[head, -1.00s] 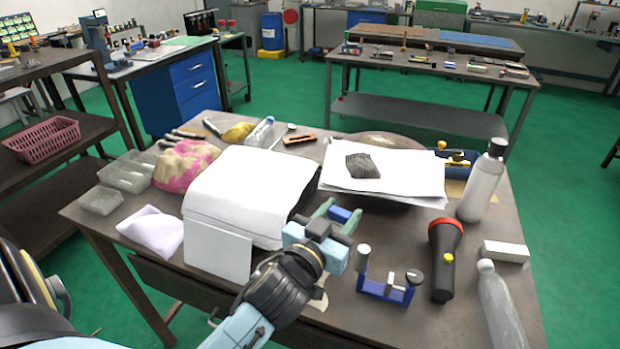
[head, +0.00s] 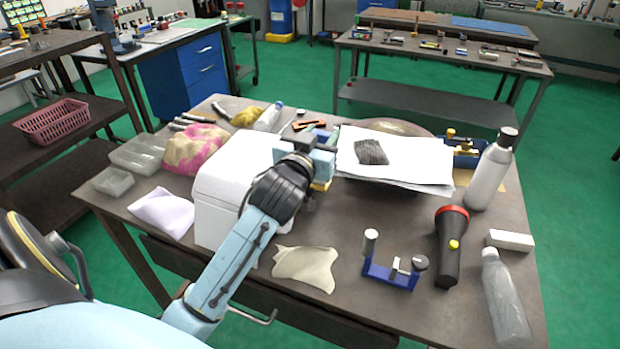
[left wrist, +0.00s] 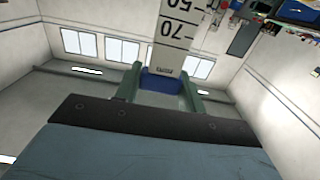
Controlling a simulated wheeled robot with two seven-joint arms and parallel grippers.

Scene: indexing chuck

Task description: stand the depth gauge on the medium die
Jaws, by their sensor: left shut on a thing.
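My left gripper (head: 318,140) is over the far right edge of the white box, near the paper stack. In the left wrist view its green fingers (left wrist: 160,88) are shut on a blue piece with a pale strip marked 50 and 70, which I take to be the depth gauge (left wrist: 175,42). In the head view the gripper and arm mostly hide it. I cannot pick out the medium die with certainty. A blue bracket (head: 390,274) with a white post and grey knobs stands at the front right. My right gripper is not in view.
The white box (head: 225,190) stands left of centre, a beige cloth (head: 305,267) in front. Papers (head: 395,165) lie at the back. A bottle (head: 490,175), a black torch (head: 449,255) and a clear bottle (head: 505,300) stand or lie at right.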

